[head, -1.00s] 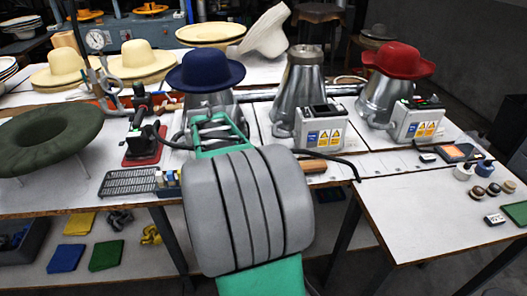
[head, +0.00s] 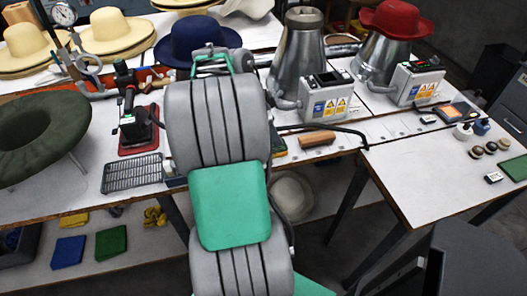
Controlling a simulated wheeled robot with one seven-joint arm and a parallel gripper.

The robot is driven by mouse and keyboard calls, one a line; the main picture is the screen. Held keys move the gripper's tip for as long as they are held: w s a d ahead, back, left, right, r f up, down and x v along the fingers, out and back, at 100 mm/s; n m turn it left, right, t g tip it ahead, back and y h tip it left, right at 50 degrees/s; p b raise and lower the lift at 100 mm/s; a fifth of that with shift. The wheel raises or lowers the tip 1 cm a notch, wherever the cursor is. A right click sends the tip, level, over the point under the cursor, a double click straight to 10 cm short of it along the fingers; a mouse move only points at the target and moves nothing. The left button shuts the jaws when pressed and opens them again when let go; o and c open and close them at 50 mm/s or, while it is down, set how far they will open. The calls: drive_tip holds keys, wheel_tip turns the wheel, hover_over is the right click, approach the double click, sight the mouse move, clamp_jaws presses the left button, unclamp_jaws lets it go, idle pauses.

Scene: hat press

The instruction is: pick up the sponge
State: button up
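No object is plainly a sponge, and I cannot tell which one it is. Flat pads that could be sponges lie on the lower shelf: a yellow one (head: 74,220), a blue one (head: 68,252) and a green one (head: 111,242). Another flat green pad (head: 515,168) lies at the edge of the right table. My gripper (head: 211,60) is at the far end of my grey and green arm, in front of the blue hat (head: 184,38). The arm hides most of it, and its fingers cannot be made out. I see nothing held in it.
Metal hat forms stand on the bench, one under a red hat (head: 396,19). A control box (head: 328,97), a black wire rack (head: 132,174) and a wooden-handled tool (head: 317,139) are near its front edge. The right table (head: 415,175) has bare room. A dark seat-like shape is at bottom right.

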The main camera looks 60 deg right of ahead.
sight(274, 146)
drive_tip(key=shift+w+f+b, duration=0.3)
drive_tip(key=shift+f+b, duration=0.05)
drive_tip(key=shift+f, duration=0.25)
drive_tip(key=shift+w+f+b, duration=0.25)
drive_tip(key=shift+f+b, duration=0.05)
drive_tip(key=shift+f, duration=0.3)
drive_tip(key=x, duration=0.7)
drive_tip(key=shift+w+a+f, duration=0.1)
drive_tip(key=shift+w+f, duration=0.25)
drive_tip(key=c, duration=1.4)
drive_tip(key=shift+r, duration=0.45)
wheel_tip(274, 146, up, 3)
drive_tip(key=shift+s+a+f, duration=0.1)
drive_tip(key=s+a+r, duration=0.2)
drive_tip(key=a+r, duration=0.1)
drive_tip(key=a, duration=0.1)
drive_tip(key=s+a+r, duration=0.5)
drive_tip(key=a+r, duration=0.1)
drive_tip(key=a, duration=0.1)
drive_tip(key=shift+s+a+r, duration=0.15)
drive_tip(key=shift+s+a, duration=0.05)
drive_tip(key=shift+a, duration=0.1)
